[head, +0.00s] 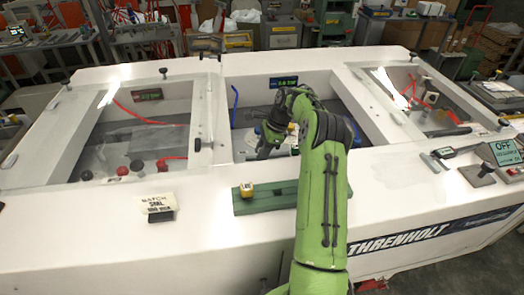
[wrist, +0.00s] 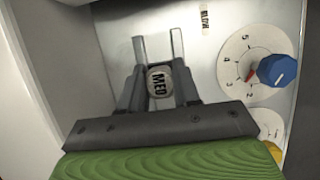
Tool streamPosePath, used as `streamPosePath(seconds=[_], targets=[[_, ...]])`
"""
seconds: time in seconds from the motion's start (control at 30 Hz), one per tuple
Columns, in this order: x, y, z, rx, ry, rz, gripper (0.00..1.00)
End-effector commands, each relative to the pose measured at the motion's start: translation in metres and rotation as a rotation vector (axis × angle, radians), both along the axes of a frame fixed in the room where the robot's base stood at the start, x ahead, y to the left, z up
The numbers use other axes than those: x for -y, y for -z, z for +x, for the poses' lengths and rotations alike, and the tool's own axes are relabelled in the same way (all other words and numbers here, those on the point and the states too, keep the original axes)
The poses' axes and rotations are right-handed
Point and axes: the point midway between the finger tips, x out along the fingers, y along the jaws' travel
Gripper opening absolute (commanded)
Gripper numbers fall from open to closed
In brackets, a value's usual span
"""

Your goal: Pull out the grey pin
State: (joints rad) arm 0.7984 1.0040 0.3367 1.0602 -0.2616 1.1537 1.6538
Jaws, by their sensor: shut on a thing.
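In the wrist view, a grey pin (wrist: 159,82) with a round end marked "MED" sits between the two fingers of my gripper (wrist: 158,64). The fingers are closed on its sides. The pin's far end is hidden, so I cannot tell how deep it sits in the pale panel (wrist: 200,65) behind it. In the head view, my gripper (head: 266,148) reaches down into the middle bay of the white machine. The pin cannot be made out there.
A blue knob (wrist: 277,71) on a numbered dial stands right of my gripper, with a yellow knob (wrist: 272,151) below. A green block (head: 262,199) with a small yellow item (head: 246,189) lies on the machine's front ledge. Bay walls enclose the arm.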

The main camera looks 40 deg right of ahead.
Motion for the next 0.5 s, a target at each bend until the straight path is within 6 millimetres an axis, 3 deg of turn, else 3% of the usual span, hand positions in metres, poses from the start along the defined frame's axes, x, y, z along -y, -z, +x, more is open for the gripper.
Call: streamPosePath(seconds=[0.5], targets=[[0.0003, -0.0083, 0.0007, 0.004, 0.001, -0.002, 0.01]])
